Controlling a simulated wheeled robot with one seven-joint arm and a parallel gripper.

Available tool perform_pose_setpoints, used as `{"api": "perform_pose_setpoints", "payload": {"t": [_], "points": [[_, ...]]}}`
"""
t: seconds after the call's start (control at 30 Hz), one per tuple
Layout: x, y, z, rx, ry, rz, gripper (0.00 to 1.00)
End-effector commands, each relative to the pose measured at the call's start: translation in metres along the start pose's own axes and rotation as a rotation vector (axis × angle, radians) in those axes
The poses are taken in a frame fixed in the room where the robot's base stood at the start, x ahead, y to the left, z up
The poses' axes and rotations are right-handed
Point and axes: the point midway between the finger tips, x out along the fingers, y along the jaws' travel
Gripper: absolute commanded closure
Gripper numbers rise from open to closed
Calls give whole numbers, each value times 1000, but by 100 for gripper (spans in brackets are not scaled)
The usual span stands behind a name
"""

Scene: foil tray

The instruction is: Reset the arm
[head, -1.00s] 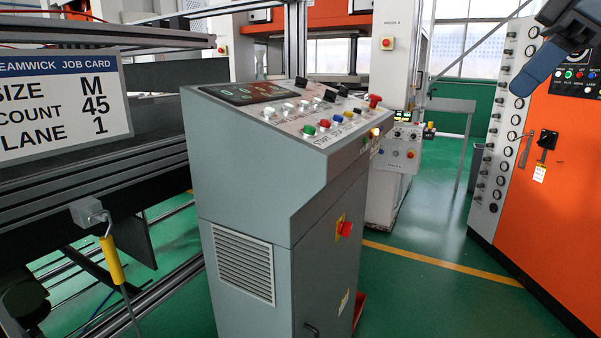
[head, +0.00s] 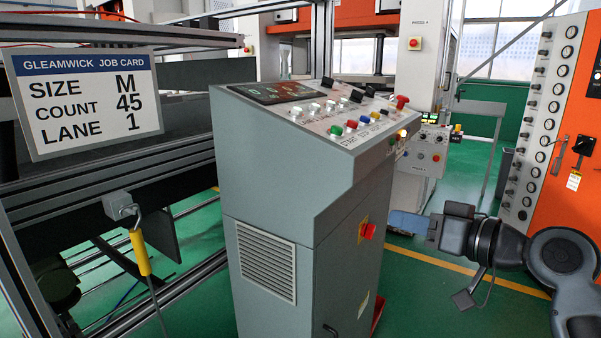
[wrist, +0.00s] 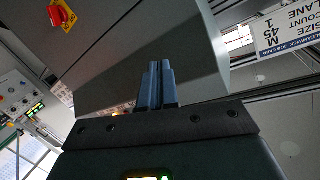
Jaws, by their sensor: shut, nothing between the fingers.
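My gripper (head: 396,220) is on the right side of the head view, its blue fingers pointing left toward the side of the grey control console (head: 270,180). My arm reaches in from the right edge at about the height of the console's red side switch. In the wrist view my gripper (wrist: 158,68) has its two blue fingers side by side, shut and empty. The console (wrist: 110,50) fills the view behind them. I cannot tell the exact gap between the fingertips and the console.
A job card (head: 85,100) reading size M, count 45, lane 1 stands at left on the dark machine frame. A yellow-handled hook (head: 139,250) hangs below it. An orange machine (head: 572,135) stands at right.

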Motion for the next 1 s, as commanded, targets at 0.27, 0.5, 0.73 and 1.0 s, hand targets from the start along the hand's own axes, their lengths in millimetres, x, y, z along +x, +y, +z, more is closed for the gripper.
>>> {"api": "perform_pose_setpoints", "payload": {"t": [0.27,0.5,0.73,1.0], "points": [[-9,-14,96,165,132,149,100],[-46,-30,177,245,191,313,100],[-103,-54,246,254,204,476,100],[-191,-93,303,174,172,637,100]]}}
